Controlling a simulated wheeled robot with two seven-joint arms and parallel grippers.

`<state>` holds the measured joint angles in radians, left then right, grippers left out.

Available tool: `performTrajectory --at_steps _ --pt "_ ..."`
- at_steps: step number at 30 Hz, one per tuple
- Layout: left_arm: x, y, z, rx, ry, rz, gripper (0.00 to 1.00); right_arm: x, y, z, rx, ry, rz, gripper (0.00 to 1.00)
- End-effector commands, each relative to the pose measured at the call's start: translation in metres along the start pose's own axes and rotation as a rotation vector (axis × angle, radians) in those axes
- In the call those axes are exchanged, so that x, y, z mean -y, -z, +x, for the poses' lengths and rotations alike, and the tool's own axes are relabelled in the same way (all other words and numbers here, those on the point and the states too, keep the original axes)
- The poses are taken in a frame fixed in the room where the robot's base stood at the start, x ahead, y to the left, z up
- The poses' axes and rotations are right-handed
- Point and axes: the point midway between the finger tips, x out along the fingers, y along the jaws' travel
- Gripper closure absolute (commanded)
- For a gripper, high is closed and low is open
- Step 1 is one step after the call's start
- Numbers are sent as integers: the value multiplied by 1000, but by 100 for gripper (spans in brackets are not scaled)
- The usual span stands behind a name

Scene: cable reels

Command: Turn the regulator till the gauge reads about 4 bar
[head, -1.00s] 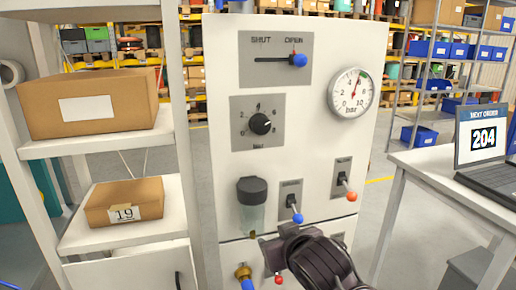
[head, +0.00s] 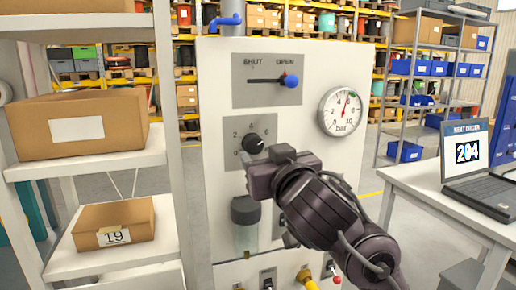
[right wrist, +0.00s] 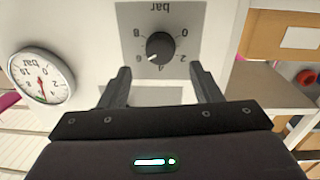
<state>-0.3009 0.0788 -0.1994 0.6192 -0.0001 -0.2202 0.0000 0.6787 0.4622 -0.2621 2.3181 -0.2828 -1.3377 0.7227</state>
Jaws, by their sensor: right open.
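The regulator is a black round knob (head: 253,143) on a grey scale plate on the white panel. In the right wrist view the knob (right wrist: 160,47) appears upside down, its white mark between 4 and 6. The round bar gauge (head: 341,111) is right of it; its red needle points nearly straight up, around the middle of the scale, exact value hard to read. The gauge (right wrist: 41,78) also shows in the wrist view. My right gripper (right wrist: 160,71) is open and empty, its fingers apart in front of and below the knob, not around it. My left gripper is out of view.
A shut/open slide lever with a blue knob (head: 291,81) sits above the regulator. A dark-capped cylinder (head: 245,211) is below it, partly hidden by my right arm. Shelving with boxes (head: 112,228) stands left; a table with a laptop (head: 468,152) stands right.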

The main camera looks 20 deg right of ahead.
Motion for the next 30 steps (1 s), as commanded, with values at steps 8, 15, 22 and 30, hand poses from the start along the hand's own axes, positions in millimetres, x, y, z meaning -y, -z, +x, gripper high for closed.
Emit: performTrajectory --at_steps 8,15,22,30 --pt "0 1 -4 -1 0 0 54 0 1 42 0 -1 -2 42" --pt "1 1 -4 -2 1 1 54 0 0 54 1 0 0 42" --pt "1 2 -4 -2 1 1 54 0 0 54 1 0 1 49" --pt "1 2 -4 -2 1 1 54 0 -1 54 1 0 0 84"
